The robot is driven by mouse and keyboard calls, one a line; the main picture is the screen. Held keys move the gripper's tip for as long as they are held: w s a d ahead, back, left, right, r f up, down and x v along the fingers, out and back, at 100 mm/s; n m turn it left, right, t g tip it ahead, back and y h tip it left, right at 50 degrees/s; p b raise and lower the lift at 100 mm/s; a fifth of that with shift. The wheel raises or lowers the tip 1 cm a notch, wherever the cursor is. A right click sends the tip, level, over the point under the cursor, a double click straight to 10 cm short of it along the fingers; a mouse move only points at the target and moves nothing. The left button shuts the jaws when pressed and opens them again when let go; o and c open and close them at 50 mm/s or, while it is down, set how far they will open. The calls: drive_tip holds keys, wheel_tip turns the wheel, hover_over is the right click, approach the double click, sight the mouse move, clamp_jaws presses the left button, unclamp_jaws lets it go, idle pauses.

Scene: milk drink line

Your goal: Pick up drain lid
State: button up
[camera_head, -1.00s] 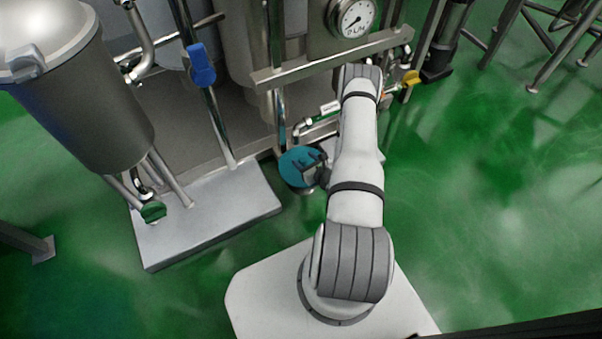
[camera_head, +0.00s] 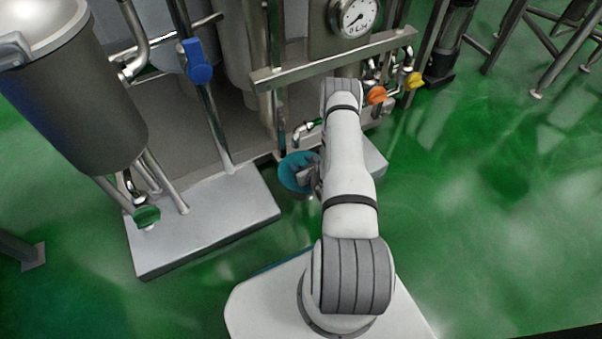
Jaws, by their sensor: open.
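The drain lid appears to be the teal-blue round disc (camera_head: 288,172) on the floor at the foot of the machine, in the middle of the head view. Its right part is hidden by my gripper and arm. My gripper (camera_head: 304,177) is over the right side of the disc, and it is open. Its fingertips are small and dark here. I cannot tell whether they touch the disc.
The steel machine with a gauge (camera_head: 354,16) stands behind the disc. A pale plinth (camera_head: 205,220) lies to the left, under a dark tank (camera_head: 85,110). Orange (camera_head: 377,95) and yellow (camera_head: 414,80) valve handles sit behind my arm.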

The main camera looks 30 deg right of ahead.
drive_tip(key=shift+c, duration=0.2)
clamp_jaws()
drive_tip(key=shift+r, duration=0.15)
idle(0.3)
